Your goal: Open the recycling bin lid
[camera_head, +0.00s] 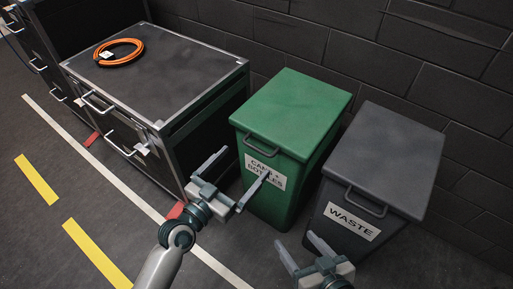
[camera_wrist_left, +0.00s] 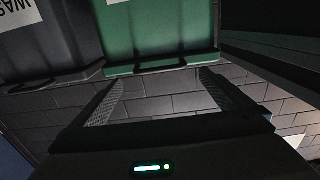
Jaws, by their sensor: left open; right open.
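The green recycling bin (camera_head: 275,195) is labelled for cans and bottles and stands in the middle of the head view. Its green lid (camera_head: 293,110) is closed, with a bar handle (camera_head: 262,146) along its front edge. My left gripper (camera_head: 240,166) is open and empty in front of the bin, below the handle. One finger overlaps the label in the picture; I cannot tell whether it touches. In the left wrist view the green bin (camera_wrist_left: 160,28) is beyond the open fingers (camera_wrist_left: 160,85). My right gripper (camera_head: 297,252) is open and empty, low in front of the grey bin.
A dark grey waste bin (camera_head: 330,220) with a closed lid (camera_head: 388,150) stands close on the right. A black case (camera_head: 165,75) with an orange cable coil (camera_head: 118,52) stands on the left. A brick wall (camera_head: 420,60) is behind. Floor at lower left is clear.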

